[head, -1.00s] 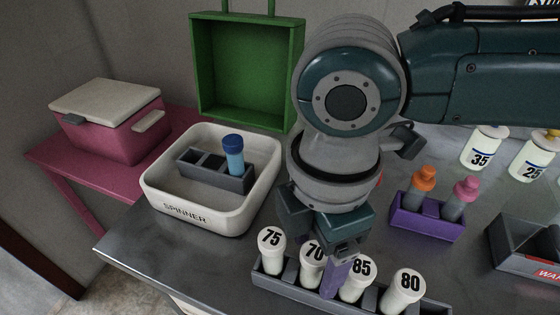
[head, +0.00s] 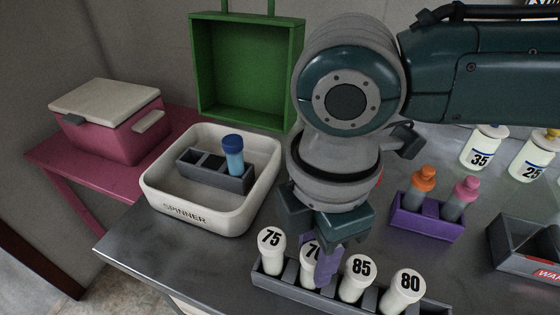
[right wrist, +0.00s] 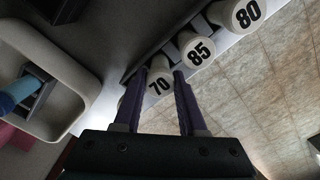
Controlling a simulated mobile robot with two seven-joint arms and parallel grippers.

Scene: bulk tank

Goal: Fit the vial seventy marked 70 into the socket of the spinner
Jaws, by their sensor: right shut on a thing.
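The vial seventy (head: 308,269) is white with a black 70 on its cap. It stands in a dark rack (head: 268,281) between the 75 and 85 vials, partly hidden by my gripper. My right gripper (head: 326,268) is shut on it, and its purple fingers lie on both sides of the vial (right wrist: 159,84) in the right wrist view. The spinner (head: 160,199) is a white tub at the left with a grey socket block (head: 215,178) inside. A blue-capped vial (head: 234,154) stands in the block's right end; open sockets show to its left. My left gripper is not in view.
Vials 75 (head: 271,245), 85 (head: 357,275) and 80 (head: 404,290) stand in the same rack. A purple rack (head: 428,226) with orange- and pink-capped vials is to the right. A green case (head: 246,75) stands behind the spinner.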

